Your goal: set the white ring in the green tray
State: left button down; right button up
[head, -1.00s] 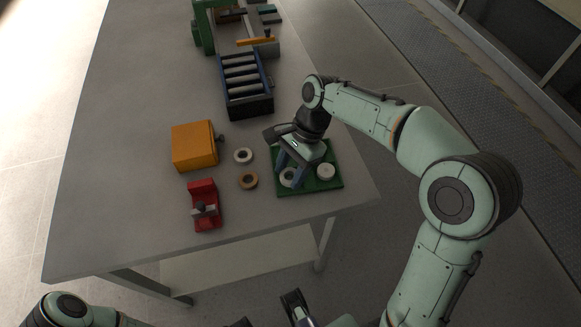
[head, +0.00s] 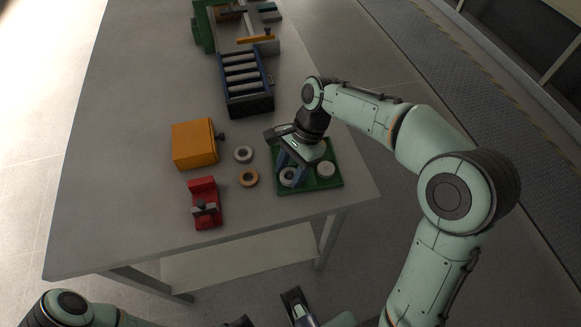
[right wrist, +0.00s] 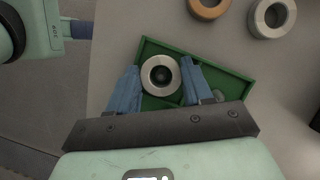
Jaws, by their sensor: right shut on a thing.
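The white ring (head: 288,176) lies flat in the left part of the green tray (head: 309,190). My right gripper (head: 290,172) reaches down over the tray, its blue fingers shut on the ring from two sides. In the right wrist view the ring (right wrist: 149,75) sits between the fingertips, over the tray (right wrist: 228,76). A pale round piece (head: 326,170) stands in the tray's right part; my gripper mostly hides it in the right wrist view. At the head view's bottom edge, a dark part that seems to be my left gripper (head: 297,306) shows; its jaw state is unclear.
A grey-white ring (head: 243,149) and a tan ring (head: 248,172) lie left of the tray. Farther left are an orange box (head: 194,145) and a red holder (head: 203,190). A blue roller rack (head: 247,106) stands behind. The table's left side is clear.

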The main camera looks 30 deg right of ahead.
dwell(0.3)
jog(key=o, duration=1.1)
jog(key=shift+c, duration=0.5)
